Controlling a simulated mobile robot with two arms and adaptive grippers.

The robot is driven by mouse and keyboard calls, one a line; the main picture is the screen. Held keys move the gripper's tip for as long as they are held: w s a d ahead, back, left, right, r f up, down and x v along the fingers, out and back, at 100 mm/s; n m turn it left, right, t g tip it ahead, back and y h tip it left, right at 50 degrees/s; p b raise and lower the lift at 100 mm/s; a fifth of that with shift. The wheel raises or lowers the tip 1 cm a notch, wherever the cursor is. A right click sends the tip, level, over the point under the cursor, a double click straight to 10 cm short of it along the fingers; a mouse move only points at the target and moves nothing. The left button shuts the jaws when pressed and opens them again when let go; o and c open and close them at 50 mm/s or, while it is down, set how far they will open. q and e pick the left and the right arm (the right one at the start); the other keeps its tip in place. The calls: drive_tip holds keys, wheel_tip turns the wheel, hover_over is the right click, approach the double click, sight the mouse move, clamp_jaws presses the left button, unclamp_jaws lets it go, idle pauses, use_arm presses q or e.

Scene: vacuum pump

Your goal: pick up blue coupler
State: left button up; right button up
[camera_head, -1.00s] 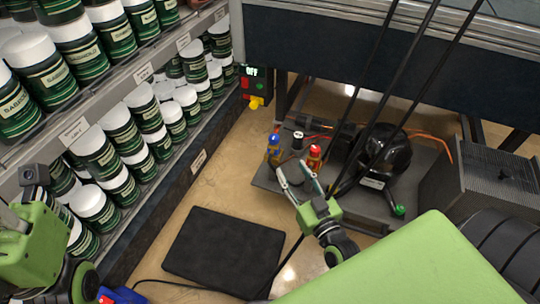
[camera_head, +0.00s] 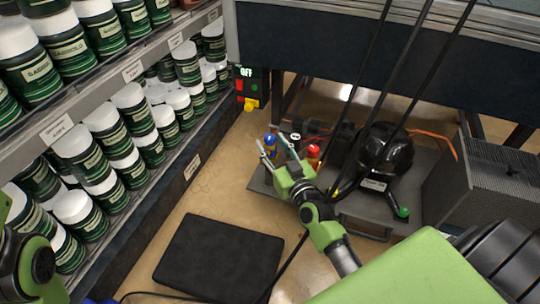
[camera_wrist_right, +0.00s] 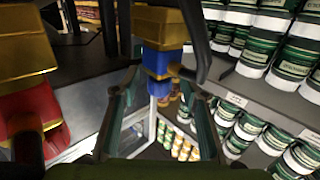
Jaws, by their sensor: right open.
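The blue coupler (camera_head: 270,141), a blue and brass fitting, stands at the left of the grey pump platform (camera_head: 262,188). In the right wrist view the blue coupler (camera_wrist_right: 158,62) shows large at top centre, between and beyond the fingers. My right gripper (camera_head: 271,146) is open, its two fingers spread toward the coupler. In the wrist view the gripper (camera_wrist_right: 162,98) holds nothing between its fingers; contact with the coupler cannot be made out. Of my left arm only a part shows at the lower left edge; its fingers are out of view.
A red coupler (camera_head: 312,154) stands right of the blue one and shows at the wrist view's left (camera_wrist_right: 35,115). A black pump (camera_head: 385,155) sits farther right. Shelves of green jars (camera_head: 128,110) line the left. A black flat panel (camera_head: 218,257) lies on the floor.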

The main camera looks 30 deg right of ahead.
drive_tip(key=shift+w, duration=0.75)
drive_tip(key=shift+c, duration=0.3)
drive_tip(key=c, duration=1)
drive_tip(key=shift+o, duration=0.2)
drive_tip(key=shift+r, duration=0.1)
